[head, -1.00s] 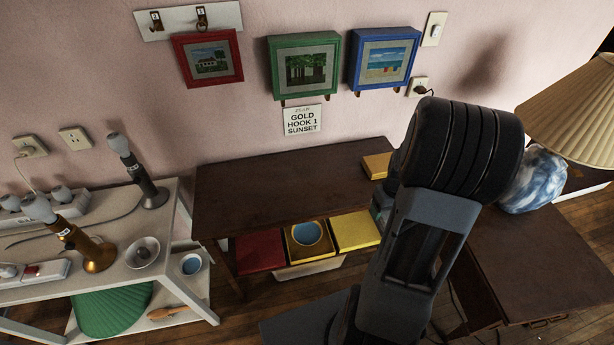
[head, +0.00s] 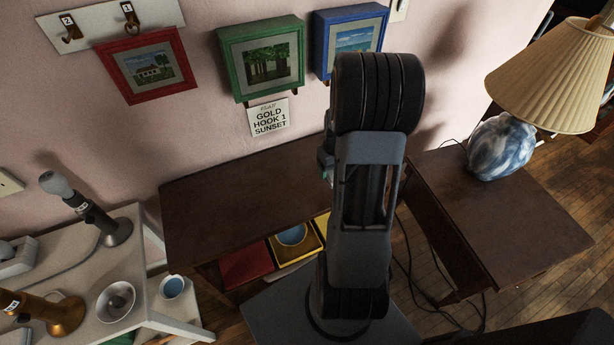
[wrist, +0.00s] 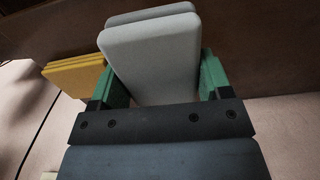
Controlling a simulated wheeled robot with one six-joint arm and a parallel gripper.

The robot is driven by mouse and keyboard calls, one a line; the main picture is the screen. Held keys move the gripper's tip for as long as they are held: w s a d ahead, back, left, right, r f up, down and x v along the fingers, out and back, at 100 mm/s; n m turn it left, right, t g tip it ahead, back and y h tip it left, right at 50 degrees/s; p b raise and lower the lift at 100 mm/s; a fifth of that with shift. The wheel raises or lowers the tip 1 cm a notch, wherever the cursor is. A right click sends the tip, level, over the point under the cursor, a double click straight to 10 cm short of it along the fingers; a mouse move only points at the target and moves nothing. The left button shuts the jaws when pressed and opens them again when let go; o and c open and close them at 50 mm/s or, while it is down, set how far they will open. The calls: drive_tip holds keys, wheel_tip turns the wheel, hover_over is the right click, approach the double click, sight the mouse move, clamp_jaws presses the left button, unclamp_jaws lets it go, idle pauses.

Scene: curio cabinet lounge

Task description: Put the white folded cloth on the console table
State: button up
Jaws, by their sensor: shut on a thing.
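The white folded cloth (wrist: 152,55) is between the green fingers of my gripper (wrist: 163,78) in the wrist view. The gripper is shut on it, and the cloth shows as a flat, layered block. The dark brown console table (head: 235,190) stands against the pink wall in the head view. A dark brown surface (wrist: 265,50) lies beyond the cloth in the wrist view; contact between them cannot be told. In the head view my arm hides the cloth and most of the gripper.
A yellow folded stack (wrist: 78,75) lies beside the held cloth in the wrist view. Red (head: 246,264) and yellow trays, one with a blue bowl (head: 292,235), sit under the tabletop. A lamp (head: 503,145) stands on the right table (head: 500,235). The console's left half is clear.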

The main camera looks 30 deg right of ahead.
hover_over(313, 184)
wheel_tip(313, 184, down, 7)
drive_tip(key=shift+s+r+p, duration=0.1)
drive_tip(key=shift+p, duration=0.2)
drive_tip(key=shift+a+f+p, duration=0.1)
drive_tip(key=shift+f+p, duration=0.2)
drive_tip(key=shift+f, duration=1.35)
drive_tip(key=shift+f, duration=0.1)
drive_tip(key=o, duration=1.3)
wheel_tip(313, 184, up, 11)
drive_tip(key=s+a+r+n+t, duration=0.1)
drive_tip(key=s+a+r, duration=0.1)
drive_tip(key=a+r, duration=0.4)
drive_tip(key=s+a+r+t, duration=0.1)
drive_tip(key=s+a+r, duration=0.2)
drive_tip(key=a+r, duration=0.3)
drive_tip(key=s+a+r+t, duration=0.1)
drive_tip(key=s+a+r, duration=0.4)
drive_tip(key=s, duration=0.3)
drive_tip(key=shift+a+n+t+b, duration=0.3)
drive_tip(key=shift+a+t+b, duration=0.1)
drive_tip(key=shift+b, duration=0.05)
